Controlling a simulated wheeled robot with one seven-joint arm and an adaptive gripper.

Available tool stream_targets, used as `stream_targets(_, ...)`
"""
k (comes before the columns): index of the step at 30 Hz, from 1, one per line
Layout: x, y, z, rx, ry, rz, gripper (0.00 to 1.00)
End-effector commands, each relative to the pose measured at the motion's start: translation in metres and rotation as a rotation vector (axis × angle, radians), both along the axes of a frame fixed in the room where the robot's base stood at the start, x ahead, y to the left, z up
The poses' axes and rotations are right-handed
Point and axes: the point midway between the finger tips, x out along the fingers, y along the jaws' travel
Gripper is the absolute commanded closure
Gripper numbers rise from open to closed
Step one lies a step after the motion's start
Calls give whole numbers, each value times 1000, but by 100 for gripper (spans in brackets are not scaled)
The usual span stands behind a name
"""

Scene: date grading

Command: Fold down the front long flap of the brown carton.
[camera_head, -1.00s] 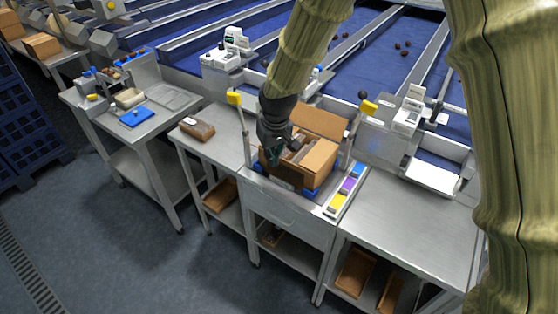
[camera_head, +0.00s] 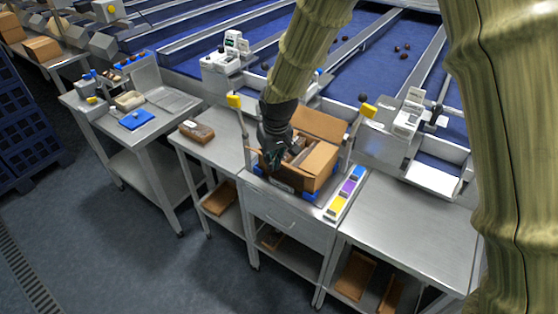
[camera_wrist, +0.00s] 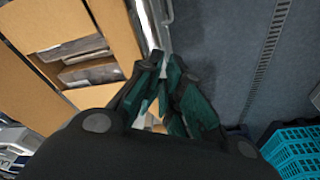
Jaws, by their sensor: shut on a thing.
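My gripper (camera_head: 278,162) is at the carton's front left, fingers pointing down.
A brown packet (camera_head: 197,132) lies on the bench to the left. A rack of coloured blocks (camera_head: 348,187) lies right of the carton. The right-hand bench (camera_head: 410,222) is clear.

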Motion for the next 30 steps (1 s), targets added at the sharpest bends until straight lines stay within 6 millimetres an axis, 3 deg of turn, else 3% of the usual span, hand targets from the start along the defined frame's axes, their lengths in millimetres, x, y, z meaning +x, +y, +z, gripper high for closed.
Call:
stream_targets(14, 2, -2, -1, -1, -2, -2, 100)
stream_targets(30, 23, -20, -1, -2, 1, -6, 100)
